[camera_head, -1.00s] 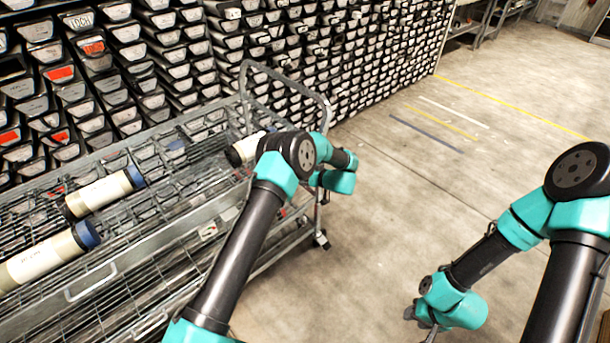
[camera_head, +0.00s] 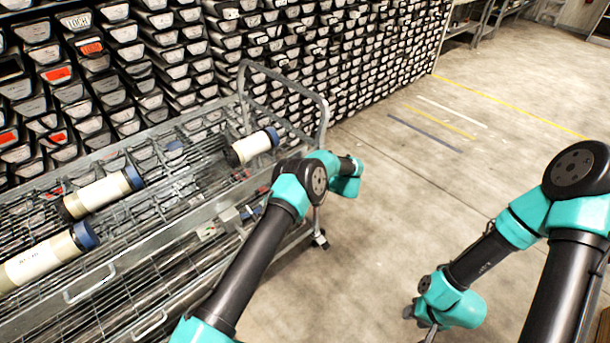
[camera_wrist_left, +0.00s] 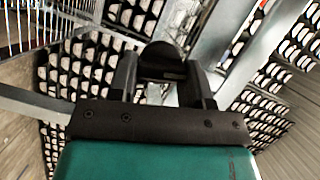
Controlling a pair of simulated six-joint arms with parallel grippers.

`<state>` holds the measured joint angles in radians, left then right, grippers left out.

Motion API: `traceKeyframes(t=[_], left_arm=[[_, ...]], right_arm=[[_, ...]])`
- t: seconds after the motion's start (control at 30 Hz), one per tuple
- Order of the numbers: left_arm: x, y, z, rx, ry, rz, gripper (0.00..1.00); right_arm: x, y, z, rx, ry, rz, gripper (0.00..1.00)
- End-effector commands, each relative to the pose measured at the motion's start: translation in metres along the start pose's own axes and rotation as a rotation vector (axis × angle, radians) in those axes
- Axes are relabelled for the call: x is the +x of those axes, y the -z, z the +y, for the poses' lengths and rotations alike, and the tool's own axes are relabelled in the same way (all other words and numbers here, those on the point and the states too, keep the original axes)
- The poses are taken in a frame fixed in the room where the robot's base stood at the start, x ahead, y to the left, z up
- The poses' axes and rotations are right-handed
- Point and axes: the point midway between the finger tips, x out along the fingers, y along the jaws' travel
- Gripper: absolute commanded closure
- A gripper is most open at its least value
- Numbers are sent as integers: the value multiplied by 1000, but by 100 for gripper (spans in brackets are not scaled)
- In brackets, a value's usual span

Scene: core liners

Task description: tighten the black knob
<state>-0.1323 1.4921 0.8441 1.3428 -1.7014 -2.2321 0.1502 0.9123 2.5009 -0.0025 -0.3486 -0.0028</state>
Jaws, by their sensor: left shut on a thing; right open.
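In the left wrist view, my left gripper (camera_wrist_left: 160,80) has its two dark fingers on either side of a round black knob (camera_wrist_left: 162,56). It is shut on the knob, whose lower part is partly hidden between the fingers. In the head view, the left gripper and the knob cannot be made out. My right gripper (camera_head: 418,318) hangs low at the lower right of the head view, over the floor and away from the cart; it is open, and only part of it shows.
A grey wire-mesh cart (camera_head: 100,265) stands at left. Three capped core liners lie on it: front (camera_head: 40,258), middle (camera_head: 100,192) and back (camera_head: 255,147). Racks of core trays (camera_head: 160,70) line the wall. The concrete floor (camera_head: 420,190) at right is clear.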

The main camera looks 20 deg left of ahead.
Motion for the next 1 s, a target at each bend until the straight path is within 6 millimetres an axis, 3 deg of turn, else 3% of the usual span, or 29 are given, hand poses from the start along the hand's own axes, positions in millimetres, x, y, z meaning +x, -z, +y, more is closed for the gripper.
traceKeyframes(t=[0.4, 0.9, 0.93, 1.0], left_arm=[[0, 0, 2, 208, 86, 1, 79], [0, 0, 3, 233, 96, 2, 79], [0, 0, 2, 233, 96, 2, 54], [0, 0, 2, 233, 96, 2, 48]], right_arm=[[0, 0, 0, 0, 0, 0, 57], [0, 0, 0, 0, 0, 0, 57], [0, 0, 0, 0, 0, 0, 57], [0, 0, 0, 0, 0, 0, 57]])
